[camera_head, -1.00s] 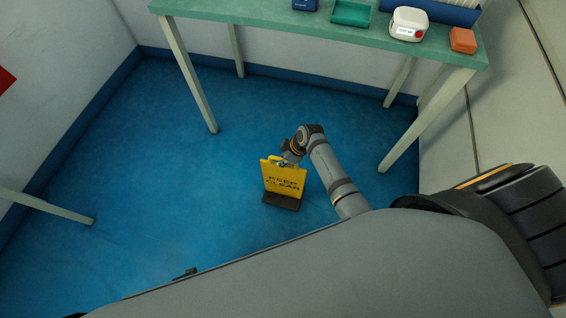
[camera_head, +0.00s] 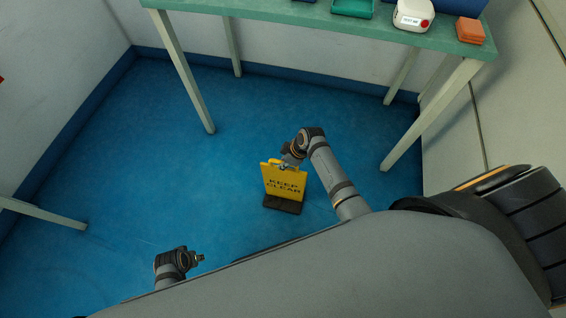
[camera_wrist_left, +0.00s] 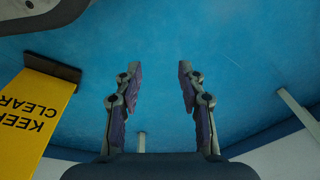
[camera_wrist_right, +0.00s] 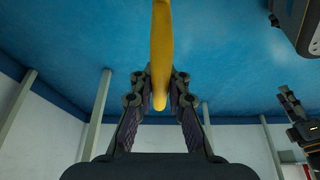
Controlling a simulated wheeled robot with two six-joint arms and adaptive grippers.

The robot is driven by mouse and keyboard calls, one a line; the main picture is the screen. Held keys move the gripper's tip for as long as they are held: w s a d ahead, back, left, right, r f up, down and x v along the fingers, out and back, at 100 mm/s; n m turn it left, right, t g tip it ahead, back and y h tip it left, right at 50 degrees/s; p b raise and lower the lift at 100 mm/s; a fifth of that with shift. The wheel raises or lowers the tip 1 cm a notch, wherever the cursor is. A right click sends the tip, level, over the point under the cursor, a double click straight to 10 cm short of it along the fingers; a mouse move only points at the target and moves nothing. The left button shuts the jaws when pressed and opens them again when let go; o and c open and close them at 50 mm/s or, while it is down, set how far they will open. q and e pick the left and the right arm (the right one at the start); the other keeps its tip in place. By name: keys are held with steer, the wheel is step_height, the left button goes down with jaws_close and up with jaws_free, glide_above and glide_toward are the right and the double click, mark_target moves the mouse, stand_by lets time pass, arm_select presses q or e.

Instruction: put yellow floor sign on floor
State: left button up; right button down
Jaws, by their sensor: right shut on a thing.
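The yellow floor sign (camera_head: 284,182) reads "KEEP CLEAR" and has a dark base (camera_head: 283,205). It is upright over the blue floor (camera_head: 190,190); I cannot tell whether the base touches the floor. My right gripper (camera_head: 286,163) is shut on the sign's top edge. In the right wrist view the sign's yellow edge (camera_wrist_right: 161,60) lies between the fingers. My left gripper (camera_head: 200,258) is at the lower left, apart from the sign. In the left wrist view its fingers (camera_wrist_left: 160,85) are spread and empty, with the sign (camera_wrist_left: 35,105) at the left.
A green-topped table (camera_head: 260,12) stands at the back, bearing a green tray (camera_head: 352,7), a white device (camera_head: 413,15) and an orange box (camera_head: 470,30). Its legs reach the floor. Another table leg (camera_head: 45,212) is at the left. The floor around the sign is clear.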

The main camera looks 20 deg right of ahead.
steer(key=c, duration=1.3)
jaws_free()
steer(key=shift+c, duration=0.2)
arm_select(q)
steer(key=shift+r, duration=0.1)
arm_select(e)
steer(key=shift+r, duration=0.1)
steer(key=shift+r, duration=0.3)
steer(key=p+v, duration=0.3)
steer(key=v, duration=0.3)
steer(key=shift+s+d+r, duration=0.15)
steer(key=shift+d+r, duration=0.05)
steer(key=shift+r, duration=0.15)
arm_select(q)
steer(key=s+a+f+p, duration=0.1)
steer(key=s+a+f, duration=0.1)
steer(key=s+f, duration=0.4)
steer(key=shift+s+f, duration=0.15)
steer(key=shift+s, duration=0.25)
arm_select(e)
steer(key=v, duration=0.4)
steer(key=shift+s+d+r, duration=0.15)
steer(key=shift+r, duration=0.2)
